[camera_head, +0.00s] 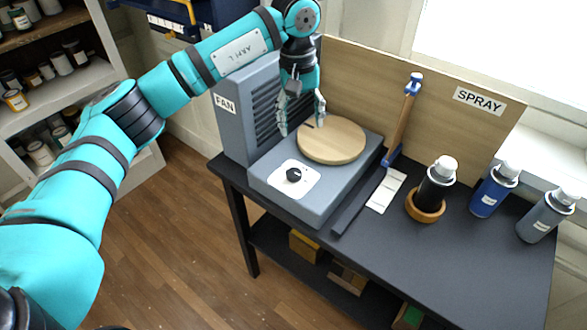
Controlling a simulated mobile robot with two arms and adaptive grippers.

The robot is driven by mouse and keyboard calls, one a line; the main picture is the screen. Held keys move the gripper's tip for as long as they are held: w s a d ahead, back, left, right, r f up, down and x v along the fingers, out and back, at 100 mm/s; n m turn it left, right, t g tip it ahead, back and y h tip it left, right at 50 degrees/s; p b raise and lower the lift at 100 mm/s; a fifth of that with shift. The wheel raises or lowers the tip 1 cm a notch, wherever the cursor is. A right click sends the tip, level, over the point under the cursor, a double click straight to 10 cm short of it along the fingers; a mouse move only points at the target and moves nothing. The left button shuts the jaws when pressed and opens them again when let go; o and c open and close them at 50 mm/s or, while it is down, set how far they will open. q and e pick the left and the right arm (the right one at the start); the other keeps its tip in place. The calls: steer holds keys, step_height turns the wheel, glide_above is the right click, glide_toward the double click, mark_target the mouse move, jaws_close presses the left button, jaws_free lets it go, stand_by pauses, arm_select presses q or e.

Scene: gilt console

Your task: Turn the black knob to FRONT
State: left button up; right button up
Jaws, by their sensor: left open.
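The black knob (293,175) sits on a white dial plate (310,187) on the front of a grey box (331,200). A round wooden disc (340,142) lies on top of the box, behind the knob. The markings on the dial plate are too small to read, so I cannot tell which one the knob points to. My left gripper (302,125) is open, pointing down above the back of the box, by the left edge of the disc. It is behind and above the knob and apart from it. My right gripper is not in view.
A grey louvred unit labelled FAN (226,104) stands left of the gripper. A wooden board labelled SPRAY (440,95) stands behind. A black can (434,190) in a wooden ring, a blue can (488,195) and a grey can (540,222) stand on the dark table (450,265) at right.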

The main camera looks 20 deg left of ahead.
arm_select(q)
steer(key=a, duration=0.2)
steer(key=p, duration=0.5)
glide_toward(294, 172)
steer(key=shift+y, duration=0.4)
steer(key=f, duration=0.7)
steer(key=shift+d+f, duration=0.4)
steer(key=shift+f, duration=0.65)
